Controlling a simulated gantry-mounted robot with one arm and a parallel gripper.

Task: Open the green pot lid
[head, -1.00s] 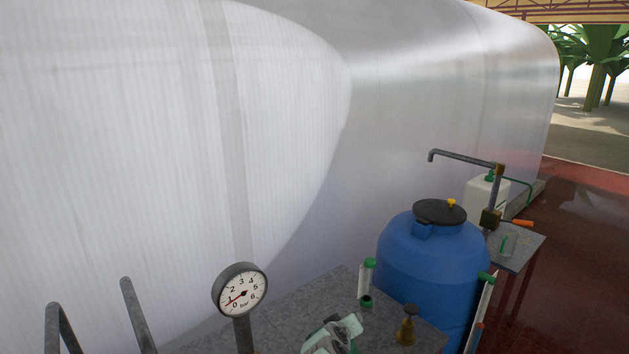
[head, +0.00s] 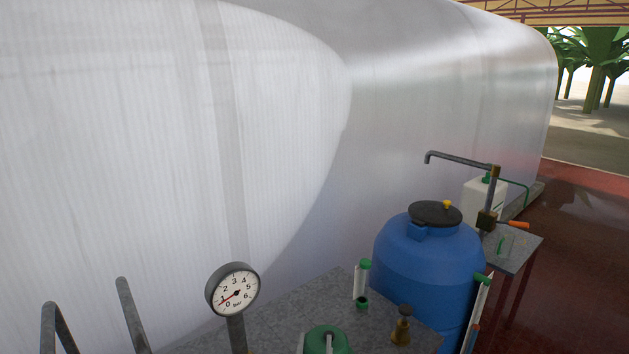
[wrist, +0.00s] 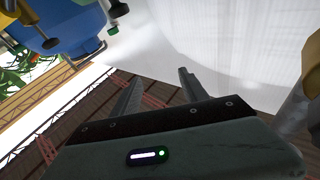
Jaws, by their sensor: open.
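In the head view, a round green lid (head: 326,341) shows at the bottom edge, on the near part of the grey bench. The frame cuts it off, so most of the pot under it is hidden. My gripper (wrist: 160,76) shows only in the wrist view. Its two dark fingers stand apart with nothing between them. The green lid cannot be made out in the wrist view, and I cannot tell how far my gripper is from it.
A pressure gauge (head: 232,290) stands left of the lid. A brass fitting (head: 401,330) and a green-capped tube (head: 362,283) stand to its right, before a large blue barrel (head: 428,262). Bare grey bench (head: 300,303) lies behind the lid. A translucent wall (head: 285,140) rises behind.

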